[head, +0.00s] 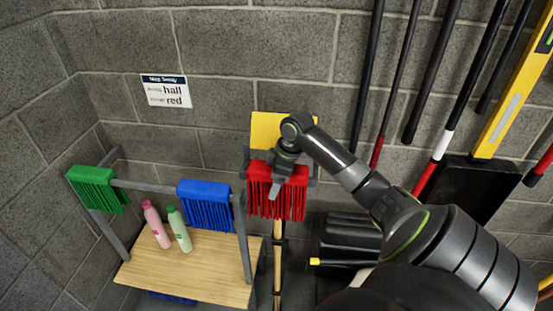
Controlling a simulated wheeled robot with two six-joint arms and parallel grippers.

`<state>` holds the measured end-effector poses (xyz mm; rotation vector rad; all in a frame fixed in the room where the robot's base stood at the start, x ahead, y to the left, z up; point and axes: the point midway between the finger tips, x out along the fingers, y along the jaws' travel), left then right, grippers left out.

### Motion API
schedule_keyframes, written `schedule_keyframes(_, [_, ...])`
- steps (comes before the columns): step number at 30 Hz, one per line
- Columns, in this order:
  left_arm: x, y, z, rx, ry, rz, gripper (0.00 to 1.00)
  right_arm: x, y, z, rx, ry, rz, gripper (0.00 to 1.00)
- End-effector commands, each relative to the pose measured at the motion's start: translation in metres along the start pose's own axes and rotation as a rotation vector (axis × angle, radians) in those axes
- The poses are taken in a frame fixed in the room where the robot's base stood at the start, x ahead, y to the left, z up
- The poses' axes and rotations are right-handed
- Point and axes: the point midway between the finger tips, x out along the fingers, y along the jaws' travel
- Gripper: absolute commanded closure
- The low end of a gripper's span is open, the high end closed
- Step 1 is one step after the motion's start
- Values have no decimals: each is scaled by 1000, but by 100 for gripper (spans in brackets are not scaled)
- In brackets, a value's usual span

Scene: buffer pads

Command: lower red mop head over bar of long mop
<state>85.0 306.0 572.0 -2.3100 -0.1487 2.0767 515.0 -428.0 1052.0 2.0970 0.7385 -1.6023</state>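The red mop head (294,203) hangs with its strands down in the middle of the head view, in front of the wall. My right gripper (275,188) points down at it and overlaps its middle. Whether the fingers are shut on the mop head cannot be told from this angle. The long mop's wooden handle (278,262) runs down below the red strands. Grey frame pieces (313,170) show at either side of the red head. The bar itself is hidden behind the red head and my gripper. My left gripper is not in view.
A rack bar (150,186) to the left carries a green mop head (97,188) and a blue mop head (205,204). A pink bottle (156,226) and a green bottle (179,230) stand on the wooden shelf (190,276). Several long handles and a yellow level (515,95) are at the right.

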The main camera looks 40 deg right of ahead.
Motion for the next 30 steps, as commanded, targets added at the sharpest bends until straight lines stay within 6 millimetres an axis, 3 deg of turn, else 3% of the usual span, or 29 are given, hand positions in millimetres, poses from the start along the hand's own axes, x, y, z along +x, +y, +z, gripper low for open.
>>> schedule_keyframes(9, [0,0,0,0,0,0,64,-2,1,-1,-1,2,3,22])
schedule_keyframes(14, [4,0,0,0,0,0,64,-16,2,-1,-3,2,7,22])
schedule_keyframes(30, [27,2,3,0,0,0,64,-126,2,0,-2,0,9,22])
